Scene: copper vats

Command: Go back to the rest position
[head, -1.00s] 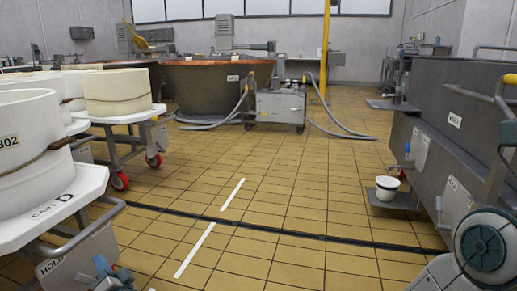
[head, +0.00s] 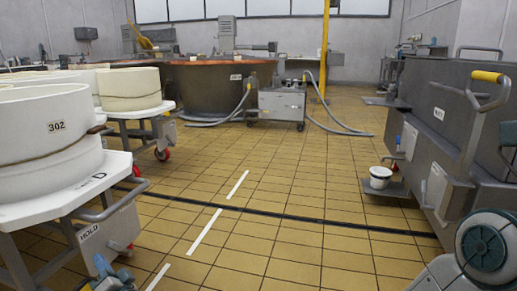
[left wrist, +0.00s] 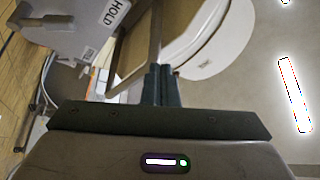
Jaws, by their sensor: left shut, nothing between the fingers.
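My left gripper (head: 108,272) is at the bottom left of the head view, low beside the near cart and partly cut off by the frame. In the left wrist view its fingers (left wrist: 162,84) are shut together with nothing between them. That view also shows a cart's grey frame with a HOLD sign (left wrist: 117,14) and the underside of a round white form (left wrist: 208,38) beyond the fingers. A joint of my right arm (head: 485,245) shows at the bottom right of the head view. My right gripper is not in view.
A white-topped cart (head: 95,190) carries a white vat marked 302 (head: 45,125) close on the left. A grey tank (head: 450,120) stands right, with a white bucket (head: 379,178) on its ledge. A copper-rimmed vat (head: 205,90) and a pump unit (head: 283,103) stand behind. The middle tiled floor is clear.

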